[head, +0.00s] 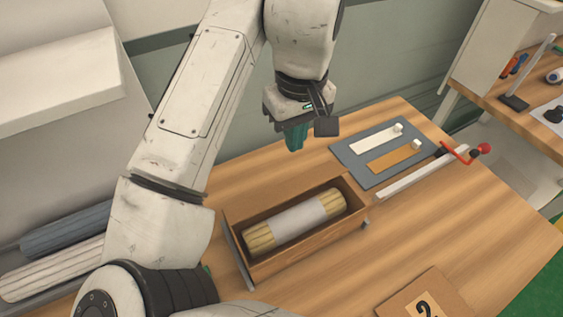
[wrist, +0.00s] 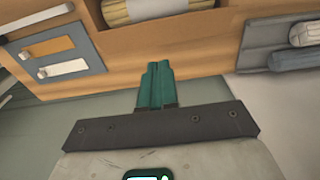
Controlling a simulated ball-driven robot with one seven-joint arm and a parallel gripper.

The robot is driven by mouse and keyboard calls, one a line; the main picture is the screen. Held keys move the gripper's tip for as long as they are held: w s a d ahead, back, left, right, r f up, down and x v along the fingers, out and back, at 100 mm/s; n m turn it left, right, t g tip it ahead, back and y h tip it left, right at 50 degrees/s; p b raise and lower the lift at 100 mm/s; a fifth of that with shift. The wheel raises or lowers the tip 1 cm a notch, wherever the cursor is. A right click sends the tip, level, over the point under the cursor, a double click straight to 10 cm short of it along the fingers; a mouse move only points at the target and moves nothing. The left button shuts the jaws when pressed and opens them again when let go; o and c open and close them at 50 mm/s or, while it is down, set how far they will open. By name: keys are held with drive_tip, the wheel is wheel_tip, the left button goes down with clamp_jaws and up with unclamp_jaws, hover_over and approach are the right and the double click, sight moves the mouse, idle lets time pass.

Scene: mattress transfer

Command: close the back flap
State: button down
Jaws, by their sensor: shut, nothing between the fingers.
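An open cardboard box (head: 300,247) stands on the wooden table, its top uncovered. A rolled mattress (head: 297,222) with striped ends and a pale band lies inside it. My gripper (head: 296,140) is shut and empty, with teal fingers pointing down, above and behind the box near the table's back edge. I cannot tell whether this panel is the back flap or the back wall. No flap covers the mattress.
A grey-blue board (head: 380,175) with a white and an orange strip lies right of the box. A pale bar (head: 415,176) with a red handle lies beside it. A numbered card (head: 425,300) lies in front. Grey and white rolls (head: 65,232) lie at left.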

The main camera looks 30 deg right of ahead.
drive_tip(key=p, duration=0.1)
hover_over(293, 192)
drive_tip(key=w, duration=0.2)
drive_tip(key=f, duration=0.9)
drive_tip(key=shift+s+a+f, duration=0.1)
drive_tip(key=shift+s+f, duration=0.1)
drive_tip(key=shift+s, duration=0.05)
drive_tip(key=f, duration=0.1)
drive_tip(key=s+f, duration=0.1)
drive_tip(key=f+p, duration=0.1)
drive_tip(key=shift+s, duration=0.3)
drive_tip(key=shift+s+f, duration=0.25)
drive_tip(key=shift+f, duration=0.2)
drive_tip(key=shift+w+f, duration=0.1)
drive_tip(key=shift+f, duration=0.05)
